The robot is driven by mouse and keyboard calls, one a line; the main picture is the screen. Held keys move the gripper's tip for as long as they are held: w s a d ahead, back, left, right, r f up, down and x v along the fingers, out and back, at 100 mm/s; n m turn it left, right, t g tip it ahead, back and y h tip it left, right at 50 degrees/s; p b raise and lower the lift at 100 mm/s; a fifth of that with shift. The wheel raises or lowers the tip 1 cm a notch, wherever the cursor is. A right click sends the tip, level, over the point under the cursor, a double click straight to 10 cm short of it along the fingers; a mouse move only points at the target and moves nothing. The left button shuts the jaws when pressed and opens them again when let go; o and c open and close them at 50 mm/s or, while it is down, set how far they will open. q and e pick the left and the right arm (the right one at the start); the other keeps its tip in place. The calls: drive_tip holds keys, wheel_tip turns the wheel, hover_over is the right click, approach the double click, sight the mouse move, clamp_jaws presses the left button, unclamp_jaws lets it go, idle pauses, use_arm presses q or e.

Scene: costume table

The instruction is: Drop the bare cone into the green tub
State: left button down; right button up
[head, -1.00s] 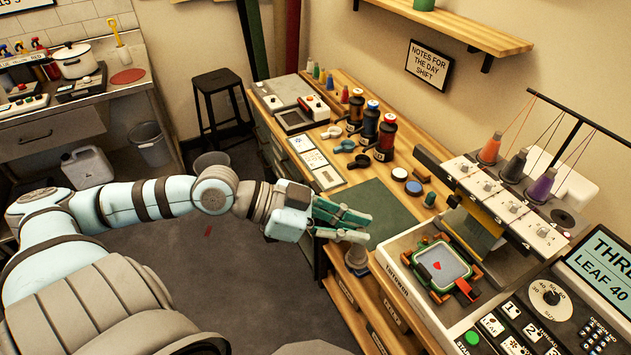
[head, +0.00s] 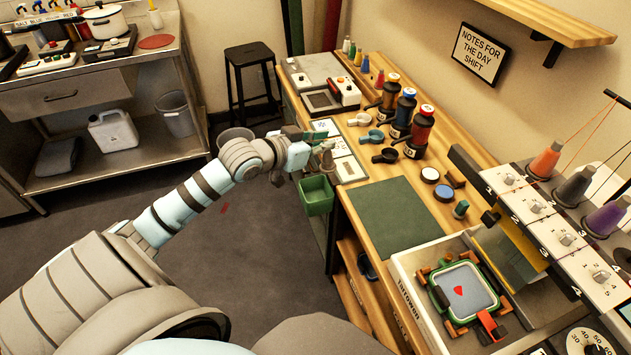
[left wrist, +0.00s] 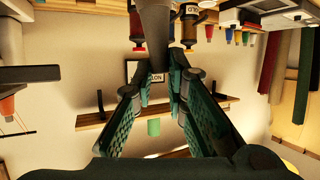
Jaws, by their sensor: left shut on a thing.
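My left gripper (head: 322,146) is above the front edge of the wooden table, shut on the bare grey cone (head: 328,162). In the left wrist view, the tapered cone (left wrist: 155,32) sits between the two teal fingertips (left wrist: 158,78). The green tub (head: 317,197) is at the table's front edge, just below the gripper and cone in the head view. The cone appears above the tub's rim and outside it; its exact height is hard to tell. The tub's inside is partly visible. My right gripper is not in view.
A green mat (head: 392,215) lies bare. The embroidery machine (head: 540,225) with its hoop (head: 463,291) is further right. Open floor (head: 260,215) lies left of the tub.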

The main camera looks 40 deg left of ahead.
use_arm(q)
drive_tip(key=w+a+f+n+g+y+b, duration=0.2)
drive_tip(key=w+a+f+n+y+b, duration=0.25)
drive_tip(key=a+f+n+y, duration=0.35)
wheel_tip(320, 180, down, 8)
drive_tip(key=d+n+g+y+b, duration=0.1)
drive_tip(key=n+g+y+b, duration=0.3)
drive_tip(key=b, duration=0.3)
drive_tip(key=shift+s+d+n+y+b, duration=0.25)
drive_tip(key=shift+d+n+y+b, duration=0.1)
drive_tip(key=shift+n+y, duration=0.3)
drive_tip(key=c, duration=1.5)
unclamp_jaws()
